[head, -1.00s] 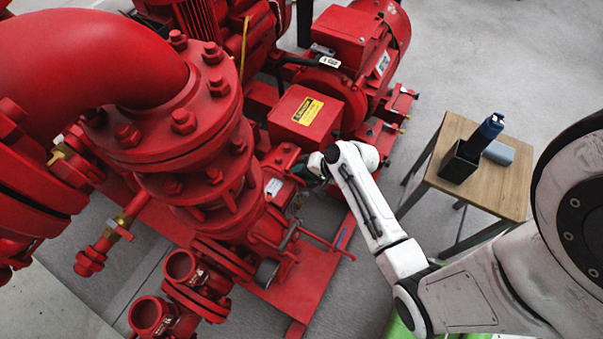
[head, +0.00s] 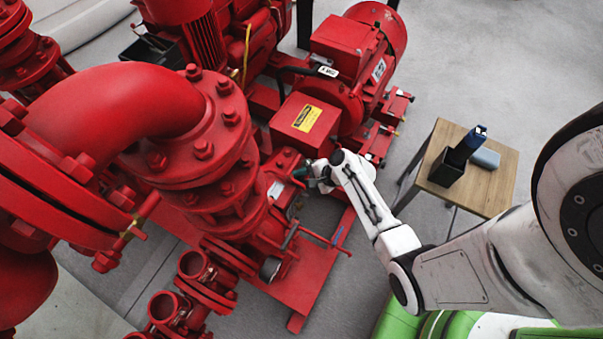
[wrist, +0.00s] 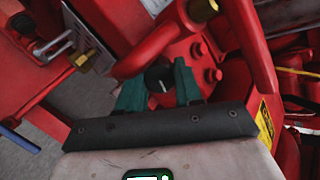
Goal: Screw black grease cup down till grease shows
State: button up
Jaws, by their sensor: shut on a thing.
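The black grease cup (wrist: 158,76) shows in the wrist view as a small dark round cap with a pale mark on its face. It sits at the red pump's bearing housing, between the green fingers of my gripper (wrist: 159,88). The fingers are shut on it, one at each side. No grease can be made out around it. In the head view my gripper (head: 303,172) is at the pump beside the coupling guard, and the cup is too small and hidden to tell there.
A red box guard with a yellow label (head: 307,118) stands just behind my gripper. A thin red pipe (wrist: 150,48) crosses close to the fingers. Grey floor lies between.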

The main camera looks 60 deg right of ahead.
jog(key=shift+m+p, duration=1.15)
jog(key=shift+m, duration=0.85)
jog(key=shift+t, duration=0.3)
jog(key=o, duration=1)
jog(key=p+v, duration=0.2)
jog(key=v, duration=0.8)
jog(key=shift+s+r+p, duration=0.25)
jog(key=shift+s+p, duration=0.05)
jog(key=shift+s, duration=0.05)
jog(key=shift+a, duration=0.1)
